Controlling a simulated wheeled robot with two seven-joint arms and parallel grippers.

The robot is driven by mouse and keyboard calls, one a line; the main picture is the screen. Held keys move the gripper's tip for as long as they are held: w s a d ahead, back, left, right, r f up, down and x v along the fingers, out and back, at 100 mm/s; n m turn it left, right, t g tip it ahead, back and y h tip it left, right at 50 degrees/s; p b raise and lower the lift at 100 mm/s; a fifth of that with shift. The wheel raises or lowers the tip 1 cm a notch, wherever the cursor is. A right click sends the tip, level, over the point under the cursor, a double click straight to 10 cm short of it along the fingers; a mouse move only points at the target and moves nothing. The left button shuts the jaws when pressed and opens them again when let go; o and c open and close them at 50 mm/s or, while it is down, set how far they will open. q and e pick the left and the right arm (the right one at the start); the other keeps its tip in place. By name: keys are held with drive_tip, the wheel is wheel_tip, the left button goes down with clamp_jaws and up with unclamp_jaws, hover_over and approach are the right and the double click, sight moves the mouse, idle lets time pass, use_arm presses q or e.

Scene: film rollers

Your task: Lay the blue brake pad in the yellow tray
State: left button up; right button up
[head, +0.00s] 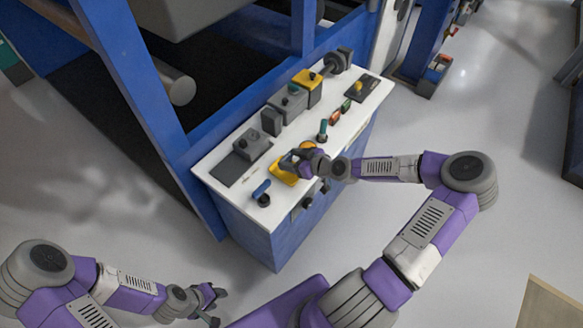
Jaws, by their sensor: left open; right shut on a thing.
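The yellow tray (280,178) lies on the white top of the blue cabinet, near its front edge. My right gripper (291,160) is right over the tray and covers part of it. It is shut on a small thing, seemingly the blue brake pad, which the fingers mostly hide. I cannot tell whether that thing touches the tray. My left gripper (216,305) is open and empty, low at the bottom left, well away from the cabinet.
The white top (222,159) also holds a blue-and-black piece (261,190), a dark grey plate with a block (240,160), a teal-handled piece (323,130), grey and yellow boxes (307,88) and a dark tray (361,88). A blue machine frame stands behind.

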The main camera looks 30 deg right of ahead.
wheel_tip(320, 180, down, 4)
drive_tip(key=shift+r+b, duration=0.1)
drive_tip(key=shift+b, duration=0.4)
drive_tip(key=shift+r, duration=0.1)
drive_tip(key=o, duration=0.7)
drive_tip(key=shift+f, duration=0.2)
drive_tip(key=o, duration=0.4)
drive_tip(key=shift+o, duration=0.2)
drive_tip(key=shift+r, duration=0.1)
